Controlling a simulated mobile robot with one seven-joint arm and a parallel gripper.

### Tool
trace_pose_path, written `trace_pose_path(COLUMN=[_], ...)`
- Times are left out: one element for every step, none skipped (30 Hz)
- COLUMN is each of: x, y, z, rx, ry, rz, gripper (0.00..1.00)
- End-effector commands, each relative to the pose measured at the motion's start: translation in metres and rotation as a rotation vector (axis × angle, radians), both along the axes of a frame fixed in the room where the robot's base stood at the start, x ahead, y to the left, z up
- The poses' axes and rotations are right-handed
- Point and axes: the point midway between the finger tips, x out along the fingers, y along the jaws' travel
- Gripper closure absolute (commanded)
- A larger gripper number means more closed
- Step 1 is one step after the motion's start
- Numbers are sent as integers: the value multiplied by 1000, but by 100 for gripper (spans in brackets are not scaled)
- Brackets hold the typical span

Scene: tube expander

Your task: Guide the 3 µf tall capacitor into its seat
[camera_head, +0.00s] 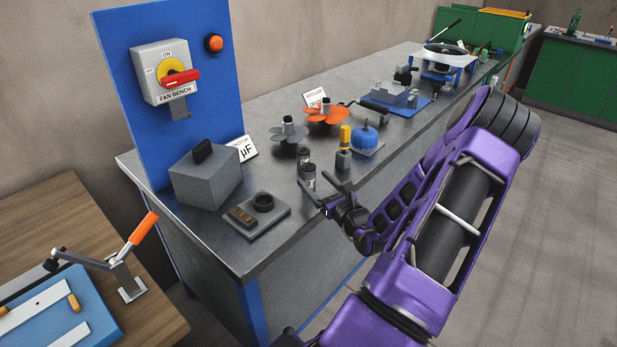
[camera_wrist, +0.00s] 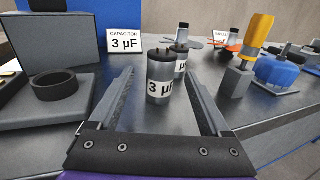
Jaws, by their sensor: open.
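A grey cylindrical capacitor (camera_wrist: 159,88) labelled "3 µ", the rest cut off, stands upright on the bench. It also shows in the head view (camera_head: 308,180). A second cylinder (camera_wrist: 183,56) stands close behind it, partly hidden, its label partly readable. It also shows in the head view (camera_head: 303,156). I cannot tell which is taller. My gripper (camera_head: 323,187) is open and empty; in the wrist view (camera_wrist: 160,74) the front capacitor appears between the spread fingers, with gaps on both sides. The black ring seat (camera_head: 263,199) is on a grey plate to the left, empty, also in the wrist view (camera_wrist: 53,86).
A grey box (camera_head: 205,178) and a "3 µF" card (camera_wrist: 124,41) stand behind the seat plate. A yellow-handled tool (camera_head: 345,138), a blue motor (camera_head: 364,140) and fan rotors (camera_head: 325,113) stand farther along the bench. The bench's front edge runs beneath my arm.

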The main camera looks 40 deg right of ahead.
Motion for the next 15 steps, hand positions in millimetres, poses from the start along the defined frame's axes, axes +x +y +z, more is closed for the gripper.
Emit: trace_pose_path(x=[4,6,11,16,20,27,31,35,40,44,46,48,49,50,50], y=[-1,-2,-3,-4,-6,-7,-9,-10,-10,-11,-12,-13,-13,-13,-13], z=[-1,-1,-2,-2,-3,-4,-4,-4,-4,-4,-3,-3,-3,-3,-3], rx=[0,0,-1,0,-1,0,1,-1,-1,-1,-1,-1,-1,0,0], ry=[-1,-2,-3,-2,-3,-3,-2,-3,-2,-2,-2,-2,-2,-1,-1], rz=[1,1,2,2,1,1,1,1,2,2,2,1,1,0,0], gripper=[19,19,19,19,19,19,19,19,19,19,19,19,19,19,19])
